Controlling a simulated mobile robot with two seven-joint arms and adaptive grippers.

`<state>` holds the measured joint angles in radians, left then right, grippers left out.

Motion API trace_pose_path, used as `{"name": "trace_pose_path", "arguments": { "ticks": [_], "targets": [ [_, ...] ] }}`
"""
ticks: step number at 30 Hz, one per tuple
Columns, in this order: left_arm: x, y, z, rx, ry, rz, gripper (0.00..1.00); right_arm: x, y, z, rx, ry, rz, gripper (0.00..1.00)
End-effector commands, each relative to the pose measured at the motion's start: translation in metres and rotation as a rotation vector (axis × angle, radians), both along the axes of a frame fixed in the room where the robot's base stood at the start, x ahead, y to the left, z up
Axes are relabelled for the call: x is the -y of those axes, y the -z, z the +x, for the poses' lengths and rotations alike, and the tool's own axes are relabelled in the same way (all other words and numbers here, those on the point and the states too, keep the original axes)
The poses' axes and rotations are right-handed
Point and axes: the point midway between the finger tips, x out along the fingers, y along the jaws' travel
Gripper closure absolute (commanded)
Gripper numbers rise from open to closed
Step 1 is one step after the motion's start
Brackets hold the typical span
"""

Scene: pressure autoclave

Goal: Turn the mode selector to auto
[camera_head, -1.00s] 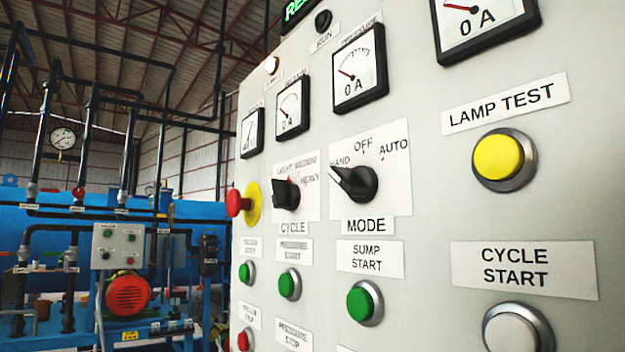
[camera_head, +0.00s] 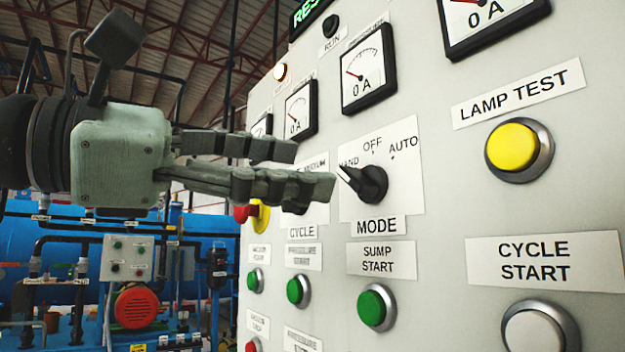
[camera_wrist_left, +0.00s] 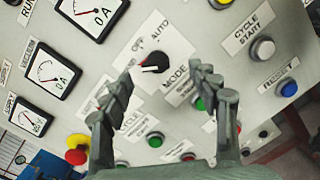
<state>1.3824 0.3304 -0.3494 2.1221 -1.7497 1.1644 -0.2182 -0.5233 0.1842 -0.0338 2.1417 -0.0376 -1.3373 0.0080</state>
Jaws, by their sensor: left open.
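The mode selector (camera_head: 372,184) is a black knob with a white pointer line on the grey panel, above the MODE label (camera_head: 375,225). Its pointer is turned to the upper left, at HAND; OFF and AUTO are printed further clockwise. My left gripper (camera_head: 315,172) comes in from the left, open and empty, its fingertips just left of the knob and apart from it as far as I can tell. In the left wrist view the knob (camera_wrist_left: 154,62) shows beyond and between the fingertips. The cycle selector is hidden behind my fingers in the head view. My right gripper is not in view.
A red emergency button (camera_head: 244,213) on a yellow base sits behind my left fingers. Green buttons, including sump start (camera_head: 375,307), lie below. The yellow lamp test button (camera_head: 517,149) is at right. Gauges (camera_head: 367,70) line the panel above.

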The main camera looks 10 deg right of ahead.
Motion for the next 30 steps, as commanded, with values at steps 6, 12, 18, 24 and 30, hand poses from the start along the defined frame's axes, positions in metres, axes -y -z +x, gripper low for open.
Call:
{"name": "trace_pose_path", "arguments": {
  "ticks": [6, 12, 18, 24, 30],
  "targets": [
    [0.004, -0.004, 0.004, 0.071, -0.080, 0.066, 0.40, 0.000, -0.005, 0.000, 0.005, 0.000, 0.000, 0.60],
    [0.033, -0.005, 0.014, 0.067, -0.075, 0.063, 0.40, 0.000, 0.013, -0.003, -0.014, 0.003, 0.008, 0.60],
    [0.060, -0.004, 0.024, 0.065, -0.075, 0.062, 0.40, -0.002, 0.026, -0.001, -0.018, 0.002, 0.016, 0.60],
    [0.070, -0.003, 0.028, 0.066, -0.077, 0.061, 0.40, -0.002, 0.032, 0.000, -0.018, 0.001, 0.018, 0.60],
    [0.070, -0.003, 0.028, 0.066, -0.077, 0.061, 0.40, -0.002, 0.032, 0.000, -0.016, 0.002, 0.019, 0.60]
  ]
}}
